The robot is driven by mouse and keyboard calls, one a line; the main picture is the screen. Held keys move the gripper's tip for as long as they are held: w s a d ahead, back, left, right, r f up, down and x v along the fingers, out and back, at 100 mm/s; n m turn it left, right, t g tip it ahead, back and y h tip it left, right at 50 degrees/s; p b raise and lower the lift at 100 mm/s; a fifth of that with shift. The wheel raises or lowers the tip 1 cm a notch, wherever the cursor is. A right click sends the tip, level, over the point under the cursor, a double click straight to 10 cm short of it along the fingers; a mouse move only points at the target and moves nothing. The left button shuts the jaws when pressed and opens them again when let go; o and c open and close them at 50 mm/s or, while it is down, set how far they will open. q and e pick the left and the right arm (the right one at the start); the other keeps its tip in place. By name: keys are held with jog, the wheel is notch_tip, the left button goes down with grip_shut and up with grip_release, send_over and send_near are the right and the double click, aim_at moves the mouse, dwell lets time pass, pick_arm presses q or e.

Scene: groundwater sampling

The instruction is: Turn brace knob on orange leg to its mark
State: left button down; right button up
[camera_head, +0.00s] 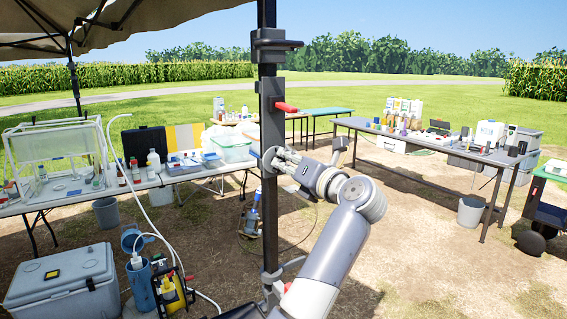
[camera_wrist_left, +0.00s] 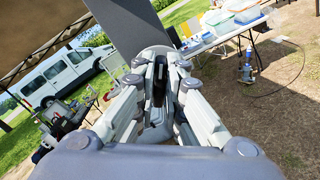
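A dark upright canopy leg (camera_head: 270,215) stands in the middle of the head view; no orange shows on it. A grey round knob (camera_head: 268,157) sits at mid height on the leg, partly hidden by my left gripper (camera_head: 277,160). The arm reaches it from the lower right. In the left wrist view, the fingertips of my left gripper (camera_wrist_left: 162,66) are at the rounded grey knob (camera_wrist_left: 150,54) in front of the leg (camera_wrist_left: 128,20). Whether the fingers press on it cannot be told. No mark on the knob can be made out. My right gripper is not in view.
A table with jars and trays (camera_head: 150,184) stands left, and another long table (camera_head: 420,145) right. A cooler (camera_head: 62,278) is at lower left. The ground right of the leg is mostly clear.

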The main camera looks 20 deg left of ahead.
pick_arm(q)
jog(key=shift+f, duration=0.1)
jog(key=n+b, duration=0.6)
jog(key=shift+s+a+n, duration=0.15)
jog(key=shift+n, duration=0.15)
jog(key=c, duration=1.6)
grip_release()
